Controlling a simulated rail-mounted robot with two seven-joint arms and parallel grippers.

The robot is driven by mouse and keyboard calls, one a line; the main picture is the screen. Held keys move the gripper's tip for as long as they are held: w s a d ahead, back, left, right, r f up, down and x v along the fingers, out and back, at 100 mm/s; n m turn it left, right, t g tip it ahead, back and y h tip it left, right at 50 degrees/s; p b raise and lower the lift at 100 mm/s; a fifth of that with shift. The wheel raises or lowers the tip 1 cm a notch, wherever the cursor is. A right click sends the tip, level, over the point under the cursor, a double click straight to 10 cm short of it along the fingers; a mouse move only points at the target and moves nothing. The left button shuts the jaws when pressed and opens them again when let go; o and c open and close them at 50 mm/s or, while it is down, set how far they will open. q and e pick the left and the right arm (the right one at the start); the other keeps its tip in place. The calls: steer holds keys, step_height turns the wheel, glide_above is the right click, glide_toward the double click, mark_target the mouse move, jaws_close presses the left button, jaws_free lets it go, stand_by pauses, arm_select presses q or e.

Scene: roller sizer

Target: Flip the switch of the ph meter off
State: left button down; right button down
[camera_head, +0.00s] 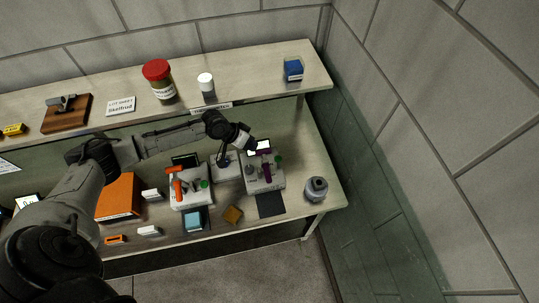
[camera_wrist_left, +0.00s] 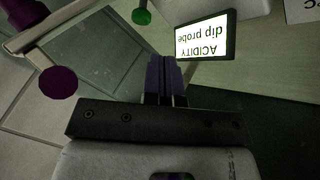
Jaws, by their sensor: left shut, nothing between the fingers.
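The pH meter (camera_head: 262,184) is a pale box on the lower shelf, with a lit screen at its back, purple parts and a green knob. In the left wrist view its screen (camera_wrist_left: 205,37) reads "ACIDITY dip probe" upside down. The green knob (camera_wrist_left: 142,16) and a purple disc (camera_wrist_left: 58,83) also show there. I cannot make out which part is the switch. My left gripper (camera_head: 251,146) is over the back of the meter, close to the screen. Its fingers (camera_wrist_left: 166,68) are shut with nothing between them; contact cannot be told. My right gripper is out of view.
A similar device with an orange part (camera_head: 190,196) stands to the left, beside an orange box (camera_head: 119,196). A grey round pot (camera_head: 316,189) is at the right. The upper shelf (camera_head: 240,84) holds jars close behind my arm.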

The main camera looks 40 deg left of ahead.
mark_target(279, 163)
arm_select(q)
steer(key=x, duration=0.8)
steer(key=shift+x, duration=0.9)
steer(key=shift+f, duration=0.1)
